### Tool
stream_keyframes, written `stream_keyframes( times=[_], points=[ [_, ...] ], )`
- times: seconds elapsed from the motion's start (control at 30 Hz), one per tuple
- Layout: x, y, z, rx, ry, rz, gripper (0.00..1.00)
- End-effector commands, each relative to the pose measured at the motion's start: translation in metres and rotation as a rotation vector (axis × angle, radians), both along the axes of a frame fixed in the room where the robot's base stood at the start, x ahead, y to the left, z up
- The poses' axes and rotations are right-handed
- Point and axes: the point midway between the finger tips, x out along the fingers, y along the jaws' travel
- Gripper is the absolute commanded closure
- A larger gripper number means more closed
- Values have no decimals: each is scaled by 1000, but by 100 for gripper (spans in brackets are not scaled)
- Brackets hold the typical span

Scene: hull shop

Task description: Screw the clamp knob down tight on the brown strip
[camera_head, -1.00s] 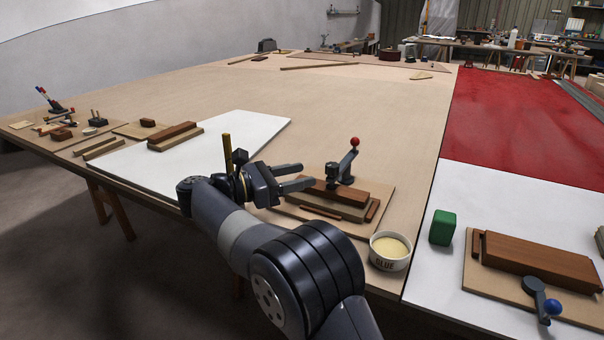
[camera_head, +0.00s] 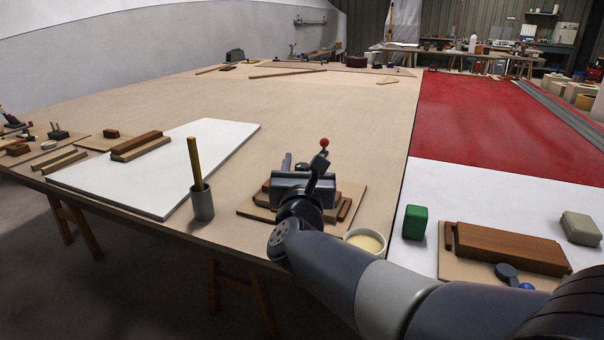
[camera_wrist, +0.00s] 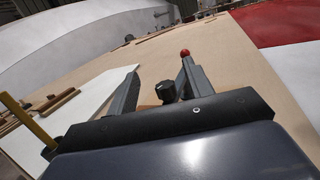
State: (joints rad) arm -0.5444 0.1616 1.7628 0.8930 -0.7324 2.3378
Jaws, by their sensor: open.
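A clamp with a red ball-ended lever (camera_head: 324,143) stands on a tan board (camera_head: 354,193) near the table's front edge. In the wrist view a dark knob (camera_wrist: 166,92) lies between my gripper's fingers, beside the red ball (camera_wrist: 185,53). My gripper (camera_head: 302,163) is open, in front of the clamp, and hides most of it and of the brown strip under it. It also shows in the wrist view (camera_wrist: 160,70). I cannot tell whether the fingers touch the knob or how tight it is.
A glue pot (camera_head: 366,241) stands right of the board, close to my arm. A grey cup (camera_head: 203,203) with a yellow stick stands left. A green block (camera_head: 415,222) and a brown block (camera_head: 508,248) with a blue-balled clamp (camera_head: 526,286) lie further right.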

Motion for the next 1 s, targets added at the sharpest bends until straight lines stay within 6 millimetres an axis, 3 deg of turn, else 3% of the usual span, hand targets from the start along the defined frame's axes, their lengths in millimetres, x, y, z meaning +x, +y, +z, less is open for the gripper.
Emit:
stream_keyframes(
  times=[0.2, 0.37, 1.0],
  points=[
    [-35, -9, -38, -30, 114, 133, 51],
    [-36, -8, -46, -35, 136, 153, 51],
    [58, 5, -45, -35, 135, 151, 51]
  ],
)
